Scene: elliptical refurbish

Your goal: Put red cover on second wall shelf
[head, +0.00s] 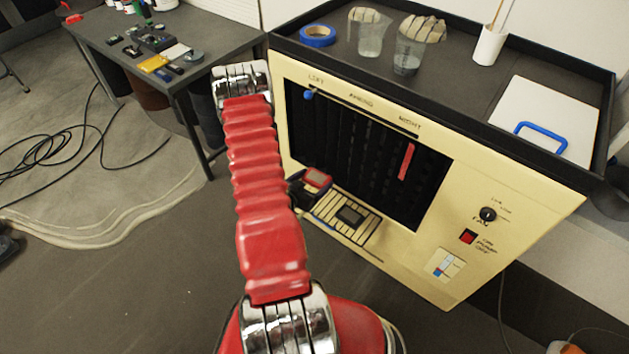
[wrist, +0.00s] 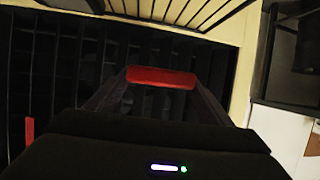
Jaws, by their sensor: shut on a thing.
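My gripper (head: 303,190) is low in front of the cream cabinet's dark slatted opening, partly hidden by my red arm in the head view. In the wrist view its two dark fingers reach forward and are shut on a short red bar-shaped piece (wrist: 161,76). Only this edge of the piece shows, so I cannot tell whether it is the red cover. A separate narrow red strip (head: 406,161) stands upright in the right part of the slatted opening; it also shows at the left of the wrist view (wrist: 30,130). No wall shelf is visible.
The cream cabinet (head: 520,215) has a black tray top (head: 457,85) holding blue tape (head: 318,35), two beakers and a white lid (head: 548,118) with a blue handle. A grey table (head: 215,38) with small items stands back left. Cables (head: 75,140) lie on the floor left.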

